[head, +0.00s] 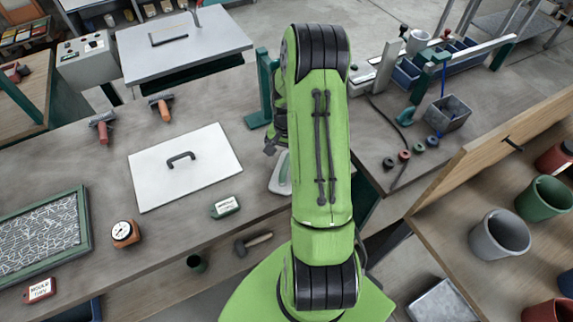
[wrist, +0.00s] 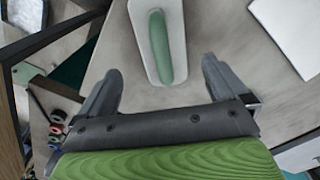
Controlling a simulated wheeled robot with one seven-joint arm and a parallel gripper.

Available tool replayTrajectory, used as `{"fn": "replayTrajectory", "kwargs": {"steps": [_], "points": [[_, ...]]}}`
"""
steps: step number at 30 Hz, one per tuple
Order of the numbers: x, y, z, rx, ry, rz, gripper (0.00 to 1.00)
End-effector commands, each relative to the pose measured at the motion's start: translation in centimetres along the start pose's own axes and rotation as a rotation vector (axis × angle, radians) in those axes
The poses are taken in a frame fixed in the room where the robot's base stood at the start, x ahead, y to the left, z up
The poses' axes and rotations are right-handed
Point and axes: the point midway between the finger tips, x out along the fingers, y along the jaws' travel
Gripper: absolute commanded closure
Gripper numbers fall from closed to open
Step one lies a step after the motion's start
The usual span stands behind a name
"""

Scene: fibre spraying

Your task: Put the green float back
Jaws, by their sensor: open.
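The green float is a pale plate (wrist: 144,18) with a long rounded green handle (wrist: 160,48). In the wrist view it lies flat on the grey worktop, just ahead of my gripper (wrist: 160,68). The fingers are open and empty, one on each side of the handle's near end and apart from it. How high they are above the handle I cannot tell. In the head view the float (head: 279,184) shows partly at the worktop's front edge, with the rest hidden behind my arm. Only a dark bit of my gripper (head: 271,146) shows there.
A green upright (head: 264,88) stands close behind my gripper. A white board with a black handle (head: 215,175) and a labelled green block (head: 224,207) lie to the left. To the right are a grey bin (head: 449,113), small coloured rings (head: 404,156) and a wooden panel (head: 490,150).

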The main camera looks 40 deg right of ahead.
Motion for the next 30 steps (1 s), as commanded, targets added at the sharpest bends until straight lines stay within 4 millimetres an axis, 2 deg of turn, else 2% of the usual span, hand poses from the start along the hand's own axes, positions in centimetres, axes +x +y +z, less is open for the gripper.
{"fn": "replayTrajectory", "kwargs": {"steps": [1,7,8,11,12,14,16,18,21,25,27,30], "points": [[-1.0,0.0,-0.1,0.0,0.004,-0.001,0.0],[-3.6,-0.5,0.3,-0.024,0.013,-0.004,0.0],[-4.5,-0.8,0.6,-0.045,0.024,-0.006,0.0],[-9.2,-2.5,2.6,-0.162,0.081,-0.02,0.0],[-11.5,-3.1,4.0,-0.223,0.109,-0.028,0.0],[-14.8,-3.8,6.5,-0.319,0.151,-0.041,0.0],[-18.4,-4.2,9.7,-0.432,0.2,-0.061,0.0],[-21.4,-3.9,13.3,-0.549,0.25,-0.088,0.0],[-24.7,-2.5,18.5,-0.717,0.32,-0.136,0.0],[-26.7,0.2,24.1,-0.91,0.395,-0.206,0.0],[-27.0,1.4,25.9,-0.984,0.422,-0.235,0.0],[-27.0,2.5,27.2,-1.043,0.441,-0.259,0.0]]}}
